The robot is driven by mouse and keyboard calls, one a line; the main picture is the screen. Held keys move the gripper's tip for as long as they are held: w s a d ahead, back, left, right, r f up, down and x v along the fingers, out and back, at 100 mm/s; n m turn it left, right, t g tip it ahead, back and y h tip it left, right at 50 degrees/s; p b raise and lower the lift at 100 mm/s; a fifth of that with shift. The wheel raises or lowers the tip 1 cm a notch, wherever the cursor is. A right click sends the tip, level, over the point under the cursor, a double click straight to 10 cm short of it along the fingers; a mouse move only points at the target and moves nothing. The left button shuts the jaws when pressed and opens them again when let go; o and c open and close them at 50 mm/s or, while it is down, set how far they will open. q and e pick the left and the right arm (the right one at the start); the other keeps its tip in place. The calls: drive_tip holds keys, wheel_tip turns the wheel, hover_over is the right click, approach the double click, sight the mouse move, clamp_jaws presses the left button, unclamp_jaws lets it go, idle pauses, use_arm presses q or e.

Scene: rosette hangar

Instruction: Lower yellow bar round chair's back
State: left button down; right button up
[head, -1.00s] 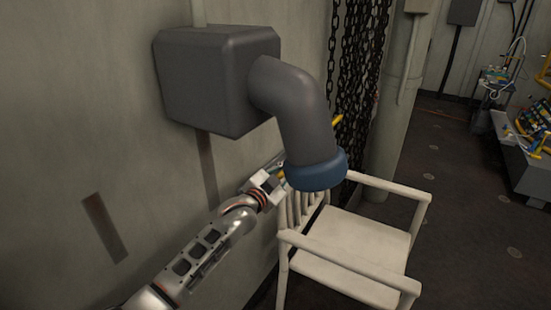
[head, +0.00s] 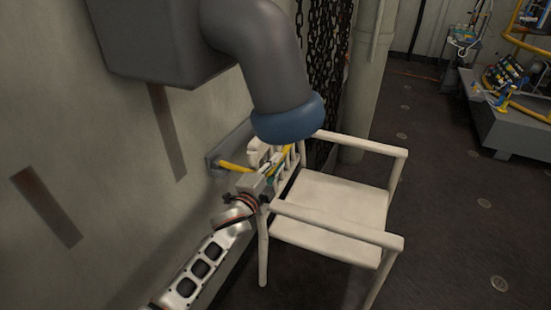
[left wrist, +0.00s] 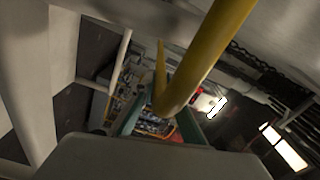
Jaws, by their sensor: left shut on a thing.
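The white wooden chair (head: 330,200) stands beside the wall, its slatted back towards the wall. The yellow bar (head: 236,167) shows on the wall side of the chair's back, and more yellow shows by the slats; pipe and gripper hide parts of it. I cannot tell whether it encloses the back. My left gripper (head: 266,178) is at the chair's back and shut on the bar. In the left wrist view the bar (left wrist: 205,60) is large, with a bend between the greenish fingers. My right gripper is not in view.
A grey pipe with a blue collar (head: 288,119) hangs from a wall box just above the chair's back. A grey bracket (head: 228,148) is on the wall behind. Chains (head: 325,70) and a pale column (head: 366,85) stand behind. The floor to the right is open.

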use_arm(q)
drive_tip(key=shift+w+a+f, duration=0.15)
drive_tip(key=shift+a+f, duration=0.25)
drive_tip(key=shift+f, duration=0.1)
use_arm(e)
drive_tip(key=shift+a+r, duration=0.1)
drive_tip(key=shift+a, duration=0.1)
use_arm(q)
drive_tip(key=c, duration=2.3)
unclamp_jaws()
drive_tip(key=shift+o, duration=1.4)
drive_tip(key=shift+a, duration=0.1)
drive_tip(key=shift+d+r, duration=0.2)
drive_tip(key=v, duration=1.2)
